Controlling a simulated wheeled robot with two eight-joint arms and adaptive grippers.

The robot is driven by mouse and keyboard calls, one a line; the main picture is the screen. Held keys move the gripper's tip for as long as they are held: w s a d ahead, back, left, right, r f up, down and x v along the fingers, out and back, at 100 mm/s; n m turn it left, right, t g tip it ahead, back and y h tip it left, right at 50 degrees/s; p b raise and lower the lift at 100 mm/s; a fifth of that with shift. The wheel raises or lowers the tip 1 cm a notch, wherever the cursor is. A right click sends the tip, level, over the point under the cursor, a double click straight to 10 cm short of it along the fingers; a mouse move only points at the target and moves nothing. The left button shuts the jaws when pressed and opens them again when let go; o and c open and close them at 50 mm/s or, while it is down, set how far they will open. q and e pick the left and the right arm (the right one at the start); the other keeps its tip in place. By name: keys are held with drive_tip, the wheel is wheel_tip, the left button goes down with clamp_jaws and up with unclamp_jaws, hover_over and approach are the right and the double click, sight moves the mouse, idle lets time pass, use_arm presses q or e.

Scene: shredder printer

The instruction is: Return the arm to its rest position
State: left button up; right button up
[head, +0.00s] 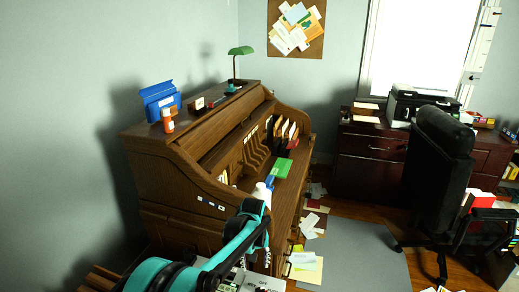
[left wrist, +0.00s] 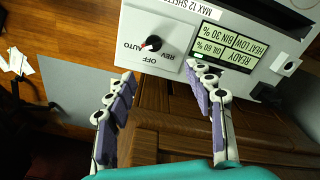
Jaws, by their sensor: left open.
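My left arm (head: 250,225), turquoise and black, rises from the lower edge of the head view in front of the roll-top desk. In the left wrist view my left gripper (left wrist: 160,76) is open, with nothing between its two purple-padded fingers. Just beyond the fingertips is a pale shredder panel (left wrist: 110,18). It carries a red-and-black knob (left wrist: 151,43) marked AUTO, OFF and REV, and a lit display (left wrist: 234,48) reading READY. The knob's red end points toward the AUTO side. Part of the panel shows low in the head view, mostly hidden by my arm. My right gripper is out of view.
The wooden roll-top desk (head: 165,160) stands close to my arm, with a white bottle (head: 262,192) and a green box (head: 281,168) on it. A black office chair (head: 437,165) and a printer (head: 405,105) are at the right.

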use_arm(q)
drive_tip(key=s+a+r+t, duration=0.3)
drive_tip(key=s+a+r, duration=0.6)
drive_tip(key=s+r, duration=0.25)
drive_tip(key=s+a+m+t, duration=0.2)
drive_tip(key=s+a, duration=0.5)
drive_tip(key=s, duration=0.9)
drive_tip(key=shift+a+f+t, duration=0.2)
drive_tip(key=shift+f+t, duration=0.1)
drive_tip(key=shift+t, duration=0.5)
drive_tip(key=shift+a, duration=0.1)
